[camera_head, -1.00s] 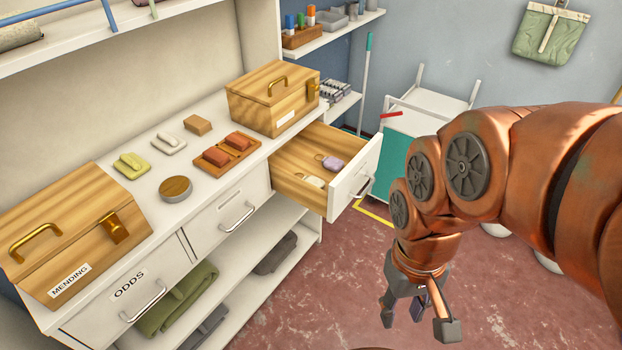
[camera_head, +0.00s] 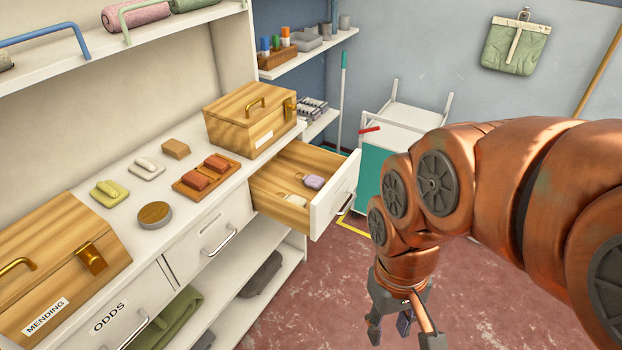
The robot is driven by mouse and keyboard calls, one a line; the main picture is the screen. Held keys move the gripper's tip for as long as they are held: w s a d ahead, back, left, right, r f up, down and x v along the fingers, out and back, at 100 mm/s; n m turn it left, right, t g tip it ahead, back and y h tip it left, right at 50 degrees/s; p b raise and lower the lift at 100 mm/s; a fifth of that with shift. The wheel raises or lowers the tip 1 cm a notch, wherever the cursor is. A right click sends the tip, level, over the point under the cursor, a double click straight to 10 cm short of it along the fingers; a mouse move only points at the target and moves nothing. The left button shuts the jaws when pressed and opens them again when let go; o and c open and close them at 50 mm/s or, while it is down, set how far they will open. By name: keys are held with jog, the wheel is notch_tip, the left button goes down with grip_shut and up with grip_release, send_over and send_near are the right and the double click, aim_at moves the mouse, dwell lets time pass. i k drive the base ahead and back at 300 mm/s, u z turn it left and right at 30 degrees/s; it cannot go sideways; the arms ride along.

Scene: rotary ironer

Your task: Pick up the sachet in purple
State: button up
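The purple sachet (camera_head: 314,182) lies in the open drawer (camera_head: 270,204), toward its front and right side, with a small ring at its left end. A cream sachet (camera_head: 294,200) lies close beside it, nearer to me. My gripper (camera_head: 402,338) hangs over the floor to the right of the drawer and nearer to me, pointing down.
The drawer front (camera_head: 335,195) stands out from the counter. A wooden box (camera_head: 240,125) sits on the counter above it. The "MENDING" box (camera_head: 60,265), soap-like blocks and a round tin (camera_head: 154,214) stand farther left. A white cart (camera_head: 400,120) is behind. Floor right of the drawer is open.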

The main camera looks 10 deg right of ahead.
aim_at(316, 181)
jog(key=z, duration=1.6)
jog(key=i, duration=1.45)
jog(key=u, duration=3.75)
